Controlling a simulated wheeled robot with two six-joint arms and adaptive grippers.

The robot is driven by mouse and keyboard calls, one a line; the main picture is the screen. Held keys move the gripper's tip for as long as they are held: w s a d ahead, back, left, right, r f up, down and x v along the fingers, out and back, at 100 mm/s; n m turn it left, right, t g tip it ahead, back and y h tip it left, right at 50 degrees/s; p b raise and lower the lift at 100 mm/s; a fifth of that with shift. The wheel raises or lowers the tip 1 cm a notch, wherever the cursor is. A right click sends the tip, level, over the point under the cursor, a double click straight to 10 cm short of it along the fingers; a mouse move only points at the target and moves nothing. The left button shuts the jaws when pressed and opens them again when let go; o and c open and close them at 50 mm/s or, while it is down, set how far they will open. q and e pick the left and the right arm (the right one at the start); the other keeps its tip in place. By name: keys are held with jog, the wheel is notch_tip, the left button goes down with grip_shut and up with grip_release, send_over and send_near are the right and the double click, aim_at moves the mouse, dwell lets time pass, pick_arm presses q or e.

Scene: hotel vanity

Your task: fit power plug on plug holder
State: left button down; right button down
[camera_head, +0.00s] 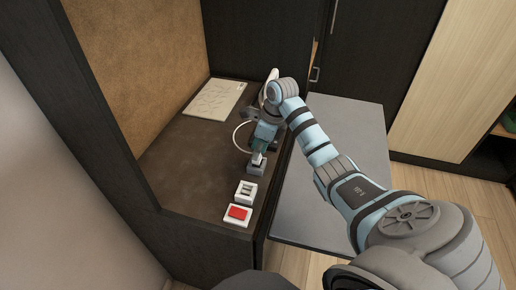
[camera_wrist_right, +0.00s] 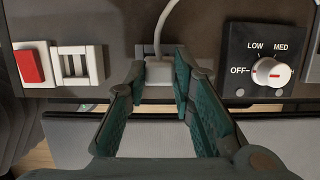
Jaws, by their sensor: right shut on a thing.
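The white power plug (camera_wrist_right: 158,73) is between the fingertips of my right gripper (camera_wrist_right: 158,84) in the wrist view, with its white cable (camera_wrist_right: 165,30) running up from it. In the head view my right gripper (camera_head: 259,150) is low over the panel, and the plug (camera_head: 257,158) shows as a small pale piece at its tips. A grey block (camera_head: 256,169), probably the plug holder, sits directly under the plug. I cannot tell whether the plug is seated in it or only touching. My left gripper is not in view.
A white slotted module (camera_head: 246,191) and a red switch (camera_head: 238,214) stand in line along the brown top's edge. A black dial panel (camera_wrist_right: 268,58) is right of the plug in the wrist view. A pale flat board (camera_head: 214,99) lies at the back.

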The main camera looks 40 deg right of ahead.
jog(key=shift+f+b, duration=0.65)
jog(key=shift+f, duration=0.3)
dwell(0.3)
jog(key=c, duration=1.3)
grip_release()
